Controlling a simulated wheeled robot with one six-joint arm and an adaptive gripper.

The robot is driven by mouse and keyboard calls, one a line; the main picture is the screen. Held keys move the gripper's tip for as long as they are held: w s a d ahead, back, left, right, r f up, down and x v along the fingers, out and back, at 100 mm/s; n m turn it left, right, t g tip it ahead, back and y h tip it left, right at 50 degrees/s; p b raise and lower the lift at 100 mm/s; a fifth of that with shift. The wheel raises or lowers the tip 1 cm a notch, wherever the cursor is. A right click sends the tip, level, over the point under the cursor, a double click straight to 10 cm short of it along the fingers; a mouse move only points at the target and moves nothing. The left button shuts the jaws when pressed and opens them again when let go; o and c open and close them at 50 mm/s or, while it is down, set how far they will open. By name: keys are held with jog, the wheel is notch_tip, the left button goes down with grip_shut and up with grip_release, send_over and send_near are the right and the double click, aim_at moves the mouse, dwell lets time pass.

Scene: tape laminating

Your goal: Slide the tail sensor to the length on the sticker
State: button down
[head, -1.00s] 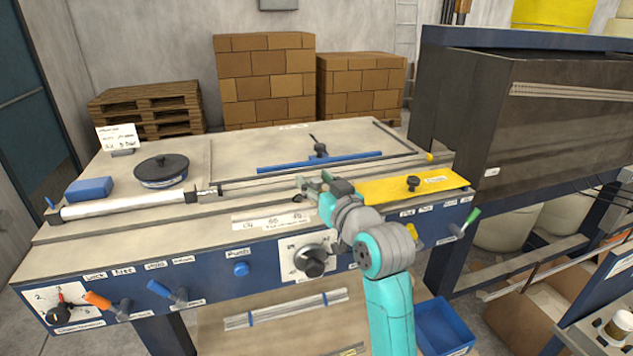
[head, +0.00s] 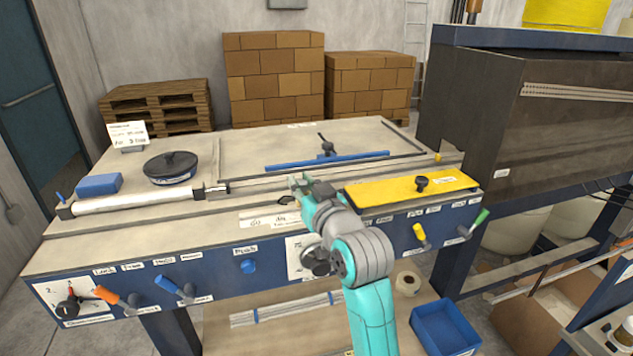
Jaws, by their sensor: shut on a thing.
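My gripper (head: 297,186) is over the middle of the bench top, at the rail near its front side. It is shut on a small part at the rail, taken to be the tail sensor, mostly hidden by the fingers. A small black pointer-like piece (head: 286,200) shows just below the fingers, on their left side. A white scale strip with handwritten marks (head: 262,220) lies on the front edge, below and left of the gripper. A white card with writing (head: 128,134) stands at the back left; its text is too small to read surely.
A white roller (head: 135,203) lies at the left, with a black round pot (head: 171,168) and blue block (head: 99,184) behind. A yellow plate (head: 405,190) lies right of the gripper. A blue bar (head: 345,159) lies behind. Knobs and levers line the front panel.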

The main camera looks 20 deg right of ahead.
jog(key=shift+a, duration=0.1)
jog(key=c, duration=0.9)
grip_release()
jog(key=shift+c, duration=0.2)
jog(key=s+d, duration=0.2)
jog(key=s, duration=1)
